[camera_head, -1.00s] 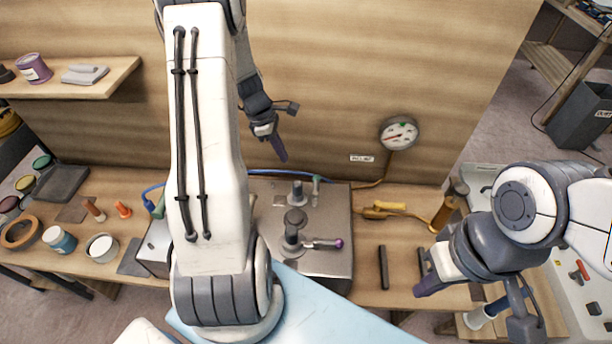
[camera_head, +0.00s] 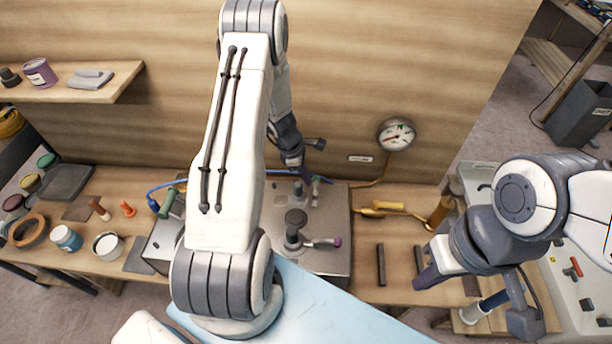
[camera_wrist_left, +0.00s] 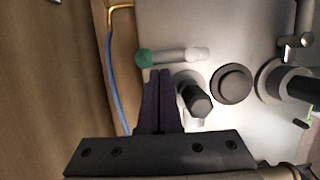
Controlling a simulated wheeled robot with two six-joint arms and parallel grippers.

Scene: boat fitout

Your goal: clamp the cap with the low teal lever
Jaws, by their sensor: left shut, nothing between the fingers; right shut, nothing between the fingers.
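The lever with a teal knob (camera_wrist_left: 146,57) lies near the back of the metal plate (camera_head: 335,262), its pale bar running toward the front. My left gripper (camera_head: 305,176) is shut and empty. In the left wrist view its dark fingertips (camera_wrist_left: 158,74) appear right beside the lever; I cannot tell whether they touch. A dark round cap (camera_wrist_left: 231,83) sits in front of a dark post (camera_wrist_left: 195,97). The cap also shows in the head view (camera_head: 296,216). My right gripper (camera_head: 426,281) is shut and empty, over the bench's right part.
A purple-knobbed lever (camera_head: 335,243) stands at the plate's front right. A gauge (camera_head: 396,134) is on the back wall. A blue hose (camera_wrist_left: 116,90) runs behind the plate. A yellow-handled tool (camera_head: 385,207) lies right of it. Pots and small parts crowd the bench's left.

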